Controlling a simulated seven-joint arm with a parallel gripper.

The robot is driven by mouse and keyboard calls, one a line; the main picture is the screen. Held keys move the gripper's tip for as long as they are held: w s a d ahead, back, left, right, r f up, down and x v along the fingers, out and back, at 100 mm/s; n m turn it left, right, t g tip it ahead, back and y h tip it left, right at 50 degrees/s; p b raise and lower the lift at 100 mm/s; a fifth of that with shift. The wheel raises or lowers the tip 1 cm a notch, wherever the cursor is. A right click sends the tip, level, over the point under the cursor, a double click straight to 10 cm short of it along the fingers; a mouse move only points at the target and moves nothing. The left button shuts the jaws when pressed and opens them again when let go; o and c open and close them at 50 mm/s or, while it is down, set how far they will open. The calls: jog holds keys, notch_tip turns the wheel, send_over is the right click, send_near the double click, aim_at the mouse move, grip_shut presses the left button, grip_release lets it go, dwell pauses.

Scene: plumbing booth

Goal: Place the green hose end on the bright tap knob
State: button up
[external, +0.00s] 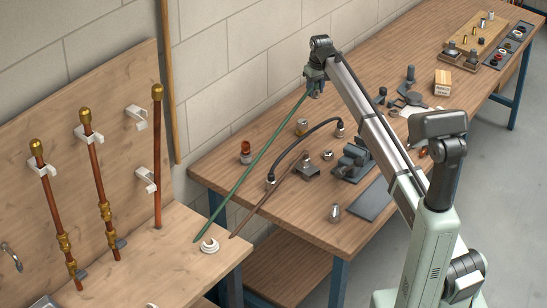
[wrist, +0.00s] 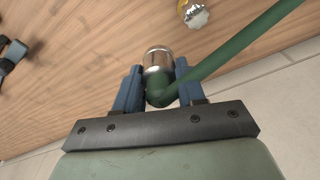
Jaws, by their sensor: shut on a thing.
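The green hose (external: 256,163) runs up from the near plywood bench to my gripper (external: 315,87). My gripper is shut on the hose's end, which has a silver metal ferrule (wrist: 158,60) between the blue fingers in the wrist view. The end is held above the wooden table, clear of it. A tap with a yellow body and a bright scalloped knob (wrist: 194,15) lies ahead of the ferrule at the wrist view's top edge. The end and knob are apart.
A black hose (external: 303,147) arches between two table fittings. A brown hose (external: 270,197) ends near a metal block. An orange-topped fitting (external: 246,152) stands at left. A vise-like tool (external: 352,162) stands right. The tiled wall (external: 235,75) is close behind the table.

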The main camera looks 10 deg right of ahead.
notch_tip(320, 180, up, 3)
send_over(302, 119)
jog(key=shift+s+f+m, duration=0.1)
jog(key=shift+f+m, duration=0.5)
jog(key=shift+f, duration=1.15)
jog(key=shift+s+f+m, duration=0.1)
jog(key=shift+f+m, duration=0.5)
jog(key=shift+f, duration=1.1)
jog(key=shift+f+m, duration=0.6)
jog(key=shift+f, duration=1.15)
jog(key=shift+f, duration=0.1)
jog(key=o, duration=1.1)
jog(key=shift+c, duration=0.2)
notch_tip(302, 119, up, 12)
jog(key=s, duration=0.1)
jog(key=shift+s, duration=0.25)
jog(key=shift+d, duration=0.15)
